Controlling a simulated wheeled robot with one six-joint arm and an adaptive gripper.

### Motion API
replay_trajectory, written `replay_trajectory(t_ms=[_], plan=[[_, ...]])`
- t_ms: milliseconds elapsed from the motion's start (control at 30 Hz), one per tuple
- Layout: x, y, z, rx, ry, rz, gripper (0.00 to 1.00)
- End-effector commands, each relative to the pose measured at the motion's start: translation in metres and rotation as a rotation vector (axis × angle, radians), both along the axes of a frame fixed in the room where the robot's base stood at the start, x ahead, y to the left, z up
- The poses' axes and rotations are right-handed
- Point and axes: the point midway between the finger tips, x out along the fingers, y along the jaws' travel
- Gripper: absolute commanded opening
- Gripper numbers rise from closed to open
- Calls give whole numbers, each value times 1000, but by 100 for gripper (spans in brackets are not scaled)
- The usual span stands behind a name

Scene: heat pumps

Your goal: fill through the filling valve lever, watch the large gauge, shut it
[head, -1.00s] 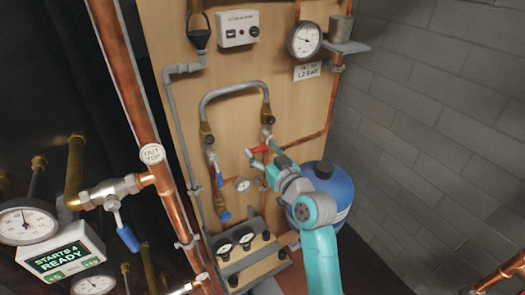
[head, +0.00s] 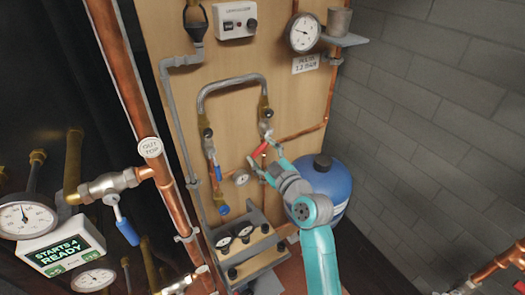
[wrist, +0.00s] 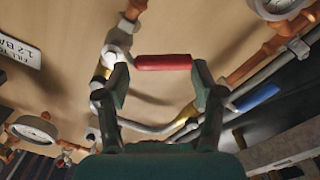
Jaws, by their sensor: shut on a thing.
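The red filling valve lever (head: 259,150) sits on the valve at the right leg of the grey hose loop, slanting down to the left. In the wrist view the red lever (wrist: 163,62) lies across between my two fingertips. My gripper (head: 262,167) is shut on it; the fingers show at either side of the red sleeve in the wrist view (wrist: 160,75). The large gauge (head: 303,32) hangs at the top right of the wooden board. Its needle points to the upper left; the figures are too small to read.
A sign about a bar value (head: 306,63) hangs under the large gauge. A blue vessel (head: 327,185) stands close right of my arm. Copper pipe (head: 125,95) runs at left.

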Motion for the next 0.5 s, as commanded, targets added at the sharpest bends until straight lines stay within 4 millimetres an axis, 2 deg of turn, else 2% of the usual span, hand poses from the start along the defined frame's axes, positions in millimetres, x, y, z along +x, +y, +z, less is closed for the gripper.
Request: replay_trajectory(t_ms=[33,500], plan=[[-2,7,-5,-13,3,15,5],[-1,7,-8,-37,-11,16,5]])
